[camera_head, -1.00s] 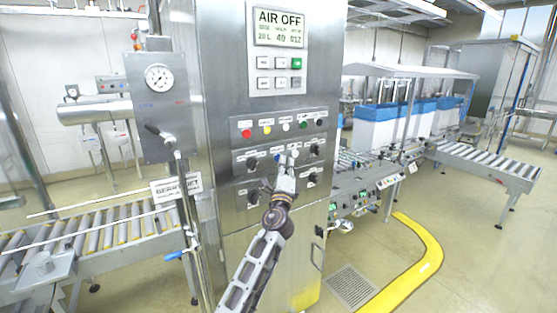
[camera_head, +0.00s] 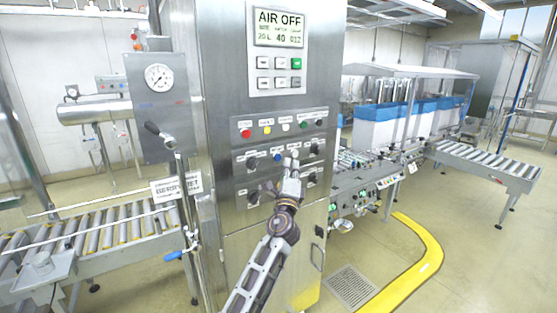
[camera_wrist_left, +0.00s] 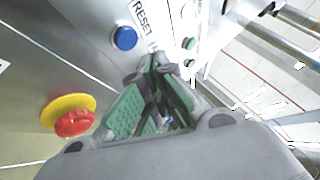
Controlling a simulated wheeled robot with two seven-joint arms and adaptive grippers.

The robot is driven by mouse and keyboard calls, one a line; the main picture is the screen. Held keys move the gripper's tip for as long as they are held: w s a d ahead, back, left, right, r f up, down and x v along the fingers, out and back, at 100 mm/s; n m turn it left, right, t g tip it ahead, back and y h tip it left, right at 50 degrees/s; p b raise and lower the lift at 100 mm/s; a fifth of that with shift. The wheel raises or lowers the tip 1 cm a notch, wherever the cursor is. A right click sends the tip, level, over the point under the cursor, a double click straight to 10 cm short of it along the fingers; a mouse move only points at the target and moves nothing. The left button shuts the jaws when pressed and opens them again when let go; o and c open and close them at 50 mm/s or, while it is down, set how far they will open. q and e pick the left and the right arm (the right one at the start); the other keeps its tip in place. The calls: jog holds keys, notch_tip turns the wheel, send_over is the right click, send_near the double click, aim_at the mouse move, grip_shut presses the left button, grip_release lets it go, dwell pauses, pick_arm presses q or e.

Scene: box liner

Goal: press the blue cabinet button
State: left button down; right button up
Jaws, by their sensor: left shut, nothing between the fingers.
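The blue button (camera_head: 277,157) is on the grey cabinet front (camera_head: 240,230), on the panel below the row of coloured buttons. My left gripper (camera_head: 291,160) is shut and empty, just to the right of the blue button in the head view. In the left wrist view the blue button (camera_wrist_left: 124,38) is uncovered, beside a RESET label. The shut fingertips (camera_wrist_left: 162,66) show below and to the right of it there. I see no contact between them and the button. My right gripper is not in view.
A red button on a yellow ring (camera_wrist_left: 72,117) sits left of the fingers in the wrist view. Dark knobs (camera_head: 252,162) flank the blue button. A row of red, yellow, white and green buttons (camera_head: 285,128) is above. A roller conveyor (camera_head: 95,235) stands left.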

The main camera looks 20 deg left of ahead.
pick_arm(q)
jog(key=shift+s+d, duration=0.95)
jog(key=shift+d, duration=0.25)
